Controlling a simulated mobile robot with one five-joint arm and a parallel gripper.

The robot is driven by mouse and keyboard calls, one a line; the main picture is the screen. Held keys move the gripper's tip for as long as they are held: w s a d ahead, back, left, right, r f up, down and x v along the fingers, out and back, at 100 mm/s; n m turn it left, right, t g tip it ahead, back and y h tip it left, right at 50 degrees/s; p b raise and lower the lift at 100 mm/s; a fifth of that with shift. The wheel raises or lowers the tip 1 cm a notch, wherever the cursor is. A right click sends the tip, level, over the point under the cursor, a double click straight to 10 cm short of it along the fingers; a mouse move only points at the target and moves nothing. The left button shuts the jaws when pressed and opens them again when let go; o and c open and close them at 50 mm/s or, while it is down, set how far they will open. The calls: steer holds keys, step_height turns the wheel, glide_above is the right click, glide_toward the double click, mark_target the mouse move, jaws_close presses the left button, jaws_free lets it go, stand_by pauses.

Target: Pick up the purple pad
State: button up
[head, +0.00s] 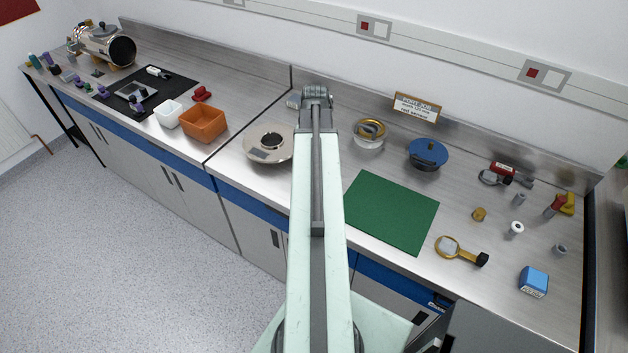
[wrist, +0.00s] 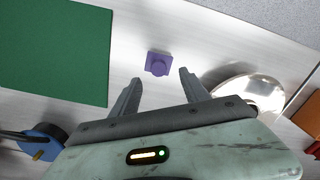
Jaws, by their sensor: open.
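The purple pad (wrist: 158,63), a small square block with a round knob, lies on the steel worktop in the wrist view, between the green mat and the round metal dish. My gripper (wrist: 160,75) is open and empty. Its two fingers point toward the pad, which appears just beyond the fingertips, roughly centred between them. I cannot tell the height gap. In the head view, my arm covers the stretch of bench between dish and mat, and this pad does not show.
The green mat (head: 391,211) lies right of my arm and the round metal dish (head: 268,143) left of it. An orange bin (head: 203,124) and white bin (head: 169,114) stand further left.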

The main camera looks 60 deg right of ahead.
step_height(320, 180, down, 8)
steer(key=b, duration=0.6)
steer(key=shift+d+r+b, duration=0.1)
steer(key=shift+r+b, duration=0.05)
steer(key=shift+b, duration=0.25)
steer(key=shift+r, duration=0.2)
jaws_close()
